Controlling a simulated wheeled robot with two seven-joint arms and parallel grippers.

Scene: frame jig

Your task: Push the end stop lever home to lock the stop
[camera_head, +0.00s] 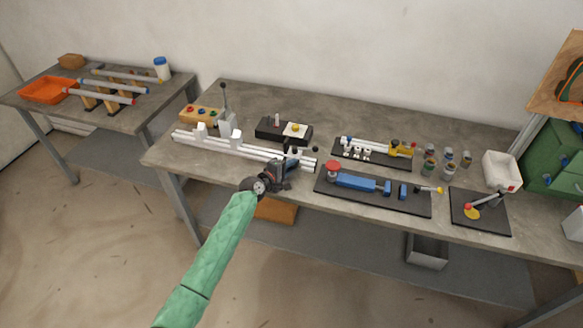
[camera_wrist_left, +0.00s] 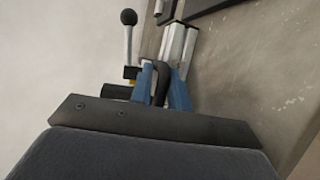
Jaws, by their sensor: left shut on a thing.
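The end stop (camera_head: 293,158) is a small dark fitting at the right end of the pale slotted rail (camera_head: 255,153), by the bench's front edge. A lever (camera_wrist_left: 128,42) with a black ball knob stands beside the fingers in the left wrist view; it appears to be the stop's lever. My left gripper (camera_head: 283,172) is at the rail's right end. Its blue fingers (camera_wrist_left: 162,88) are shut on a dark curved part (camera_wrist_left: 160,80), apparently of the end stop. The fingers hide part of the stop, so I cannot tell how the lever is seated. My right gripper is out of view.
A black plate with a blue vise-like device (camera_head: 355,182) lies close to the right of my gripper. A black box (camera_head: 270,129) with a yellow knob stands behind the rail. A tall ball-topped lever clamp (camera_head: 226,115) stands behind the rail's left part.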

